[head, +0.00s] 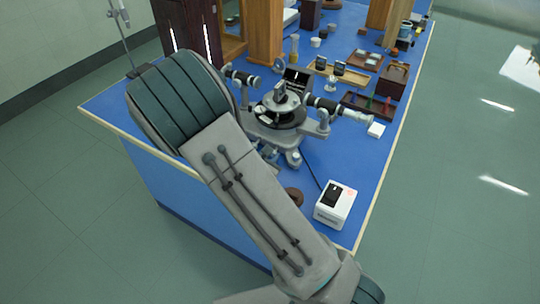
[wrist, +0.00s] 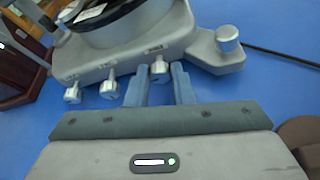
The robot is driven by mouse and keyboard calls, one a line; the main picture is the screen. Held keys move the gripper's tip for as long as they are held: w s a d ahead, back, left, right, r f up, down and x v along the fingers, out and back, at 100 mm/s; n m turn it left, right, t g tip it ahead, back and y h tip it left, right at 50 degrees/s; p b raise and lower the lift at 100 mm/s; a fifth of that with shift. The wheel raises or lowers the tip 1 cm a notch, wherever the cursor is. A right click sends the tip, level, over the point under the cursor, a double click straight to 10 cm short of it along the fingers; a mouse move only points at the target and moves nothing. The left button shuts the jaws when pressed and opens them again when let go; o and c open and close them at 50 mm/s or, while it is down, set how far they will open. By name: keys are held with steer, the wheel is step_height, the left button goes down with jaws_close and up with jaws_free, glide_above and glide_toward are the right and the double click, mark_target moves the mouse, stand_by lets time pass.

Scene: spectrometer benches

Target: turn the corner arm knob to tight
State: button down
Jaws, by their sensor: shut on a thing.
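The grey spectrometer (head: 275,118) stands on the blue bench top. In the wrist view its cast base (wrist: 125,58) carries small silver knobs along the near edge. One small knob (wrist: 160,70) lies between the fingertips of my gripper (wrist: 159,76), which is shut on it. Two similar knobs, a middle one (wrist: 109,87) and a left one (wrist: 72,93), are to the left, clear of the fingers. The labels above the knobs are too small to read, so I cannot tell which is the corner arm knob. My arm hides the gripper in the head view.
A larger silver foot knob (wrist: 229,40) is right of the fingers. A dark cable (wrist: 283,56) runs across the bench. A white box (head: 335,206) stands near the bench's front right edge. A brown round object (wrist: 302,132) is close on the gripper's right.

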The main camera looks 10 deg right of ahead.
steer(key=c, duration=1.3)
jaws_free()
steer(key=shift+o, duration=0.2)
steer(key=shift+a, duration=0.1)
steer(key=v, duration=1.3)
steer(key=shift+s+a+r, duration=0.15)
steer(key=shift+s, duration=0.2)
